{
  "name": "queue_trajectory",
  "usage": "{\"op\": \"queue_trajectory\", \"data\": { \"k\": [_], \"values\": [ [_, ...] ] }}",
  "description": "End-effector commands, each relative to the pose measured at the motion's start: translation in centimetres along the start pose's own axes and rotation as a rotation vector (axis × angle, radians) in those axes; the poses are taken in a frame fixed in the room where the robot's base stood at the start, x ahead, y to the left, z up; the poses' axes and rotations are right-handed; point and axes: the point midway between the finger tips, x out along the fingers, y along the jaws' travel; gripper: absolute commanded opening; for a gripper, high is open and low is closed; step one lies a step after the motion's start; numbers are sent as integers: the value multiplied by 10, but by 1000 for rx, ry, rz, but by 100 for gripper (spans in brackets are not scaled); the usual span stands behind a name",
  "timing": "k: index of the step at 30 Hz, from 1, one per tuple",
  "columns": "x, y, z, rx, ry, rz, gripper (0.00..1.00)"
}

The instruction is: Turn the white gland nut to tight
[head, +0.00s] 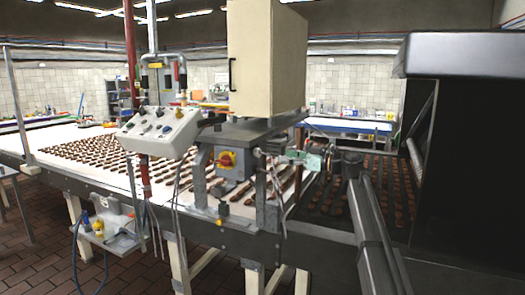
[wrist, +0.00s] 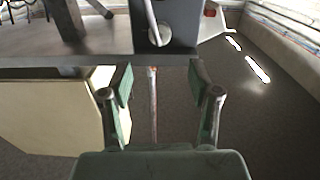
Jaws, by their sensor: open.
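My gripper (head: 293,156) is at the right side of the grey machine frame, below the cream cabinet, in the head view. In the wrist view my gripper (wrist: 160,80) is open, with one green-padded finger on each side and nothing between them. Its fingertips lie close to a grey metal bar (wrist: 95,62). A curved white cable (wrist: 152,25) runs in front of a grey plate (wrist: 178,18) beyond the bar. I cannot make out the white gland nut clearly in either view. It is too small or hidden, so I cannot tell whether it is tight.
The cream cabinet (head: 262,60) stands above the frame, and it also shows in the wrist view (wrist: 50,115). Grey cables hang below the frame. Chocolate rows cover the white conveyor (head: 100,172).

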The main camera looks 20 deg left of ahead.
Motion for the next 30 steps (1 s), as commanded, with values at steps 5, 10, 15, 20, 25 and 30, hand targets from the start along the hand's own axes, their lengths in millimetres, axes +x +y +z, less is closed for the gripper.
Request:
{"op": "queue_trajectory", "data": {
  "k": [5, 10, 15, 20, 25, 30],
  "values": [
    [38, 1, -3, 1, -1, -1, 62],
    [68, 1, -3, 1, -1, 0, 62],
    [89, 1, -1, 1, -1, 0, 62],
    [98, 1, 0, 0, -1, 2, 62],
    [100, 0, 1, 0, -1, 2, 62],
    [99, 0, 1, 0, -1, 1, 55]
  ]
}}
